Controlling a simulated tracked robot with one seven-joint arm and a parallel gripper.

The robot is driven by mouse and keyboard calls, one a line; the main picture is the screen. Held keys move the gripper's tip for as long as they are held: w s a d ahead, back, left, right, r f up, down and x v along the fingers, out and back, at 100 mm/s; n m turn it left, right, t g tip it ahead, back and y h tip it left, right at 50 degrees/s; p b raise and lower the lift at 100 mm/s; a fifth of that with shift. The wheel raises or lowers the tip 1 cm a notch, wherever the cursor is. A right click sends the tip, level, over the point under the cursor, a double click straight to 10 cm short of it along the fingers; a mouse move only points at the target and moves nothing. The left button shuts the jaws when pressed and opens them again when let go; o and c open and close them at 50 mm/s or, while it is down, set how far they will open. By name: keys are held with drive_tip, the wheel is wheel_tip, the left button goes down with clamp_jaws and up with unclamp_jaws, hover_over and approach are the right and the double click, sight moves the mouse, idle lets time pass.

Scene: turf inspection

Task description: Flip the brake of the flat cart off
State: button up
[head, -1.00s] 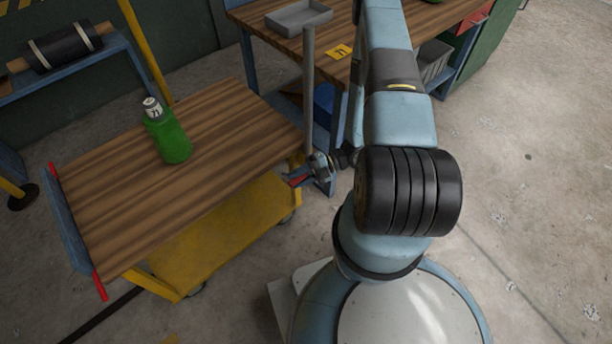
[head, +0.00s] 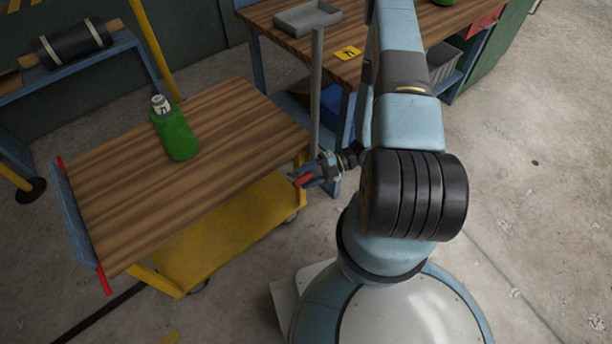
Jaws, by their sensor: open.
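The flat cart (head: 240,145) has a wood-plank top, a yellow lower deck (head: 225,235) and a blue end panel with red tips at its left. A small red lever-like part (head: 303,181), which looks like the brake, shows at the cart's right corner. My gripper (head: 313,176) is open right at this red part, just off the corner. Whether its fingers touch or straddle the red part is too small to tell. My wrist and the gripper partly hide the lever's base, so its on or off position is unclear.
A green bottle (head: 178,138) stands on the cart top. A grey upright post (head: 316,90) rises close behind my gripper. A workbench (head: 365,65) with a grey tray (head: 307,16) stands behind. A blue rack (head: 75,70) is at the back left. The floor at right is clear.

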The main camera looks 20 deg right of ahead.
drive_tip(key=d+r, duration=0.2)
drive_tip(key=d, duration=1)
drive_tip(key=shift+w, duration=0.25)
drive_tip(key=shift+d, duration=0.1)
